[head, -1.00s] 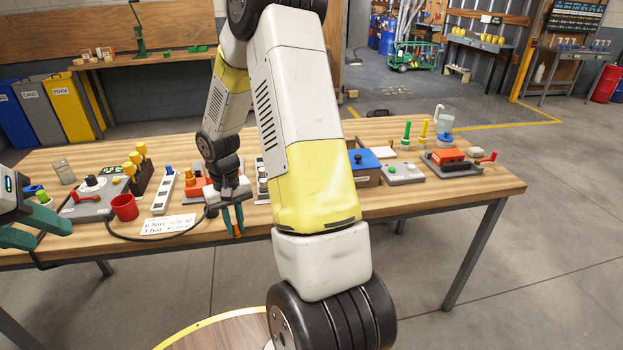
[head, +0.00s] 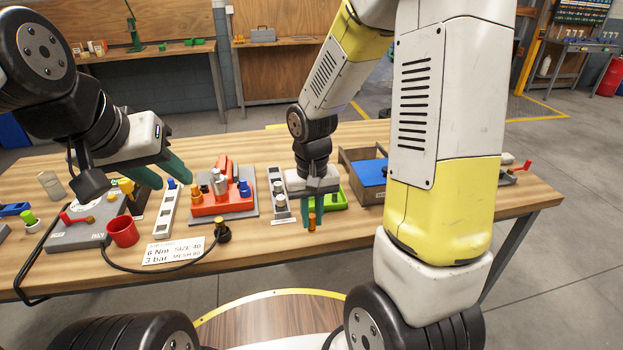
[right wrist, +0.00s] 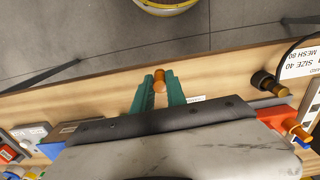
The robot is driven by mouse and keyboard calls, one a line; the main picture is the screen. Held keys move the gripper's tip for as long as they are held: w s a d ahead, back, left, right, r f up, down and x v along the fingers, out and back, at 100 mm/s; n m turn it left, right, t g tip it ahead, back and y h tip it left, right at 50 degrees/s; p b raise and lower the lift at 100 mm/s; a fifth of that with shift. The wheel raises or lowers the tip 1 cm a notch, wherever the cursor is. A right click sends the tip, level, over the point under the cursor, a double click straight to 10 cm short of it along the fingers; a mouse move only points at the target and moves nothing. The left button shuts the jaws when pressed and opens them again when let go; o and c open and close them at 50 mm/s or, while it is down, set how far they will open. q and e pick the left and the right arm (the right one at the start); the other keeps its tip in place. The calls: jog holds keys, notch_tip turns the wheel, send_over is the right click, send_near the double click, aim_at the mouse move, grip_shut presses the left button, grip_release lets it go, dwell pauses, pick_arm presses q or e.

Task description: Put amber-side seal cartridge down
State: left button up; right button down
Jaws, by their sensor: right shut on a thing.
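The orange-amber cartridge (head: 312,221) is a small upright cylinder between the fingers of my right gripper (head: 312,207), near the table's front edge. The right wrist view shows the cartridge (right wrist: 159,82) at the tips of the green fingers (right wrist: 159,90), which are shut on it. I cannot tell whether its lower end touches the table. My left gripper (head: 163,170) has its green fingers apart and looks empty, above the white strip tray (head: 163,219) on the left side of the table.
A red fixture (head: 222,207) with orange and blue parts stands between two strip trays, the other (head: 279,202) beside my right gripper. Bare wood surrounds the front edge.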

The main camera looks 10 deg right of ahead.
jog(key=w+d, duration=0.2)
jog(key=w, duration=0.2)
jog(key=w+d+f, duration=0.1)
jog(key=w+d, duration=0.1)
jog(key=w, duration=0.3)
jog(key=w+d, duration=0.1)
jog(key=w, duration=0.4)
jog(key=shift+w+d+f, duration=0.1)
jog(key=shift+d+f, duration=0.15)
jog(key=shift+d, duration=0.15)
jog(key=shift+f, duration=1.7)
jog(key=shift+f, duration=0.2)
jog(key=c, duration=1.6)
grip_release()
jog(key=shift+r, duration=0.15)
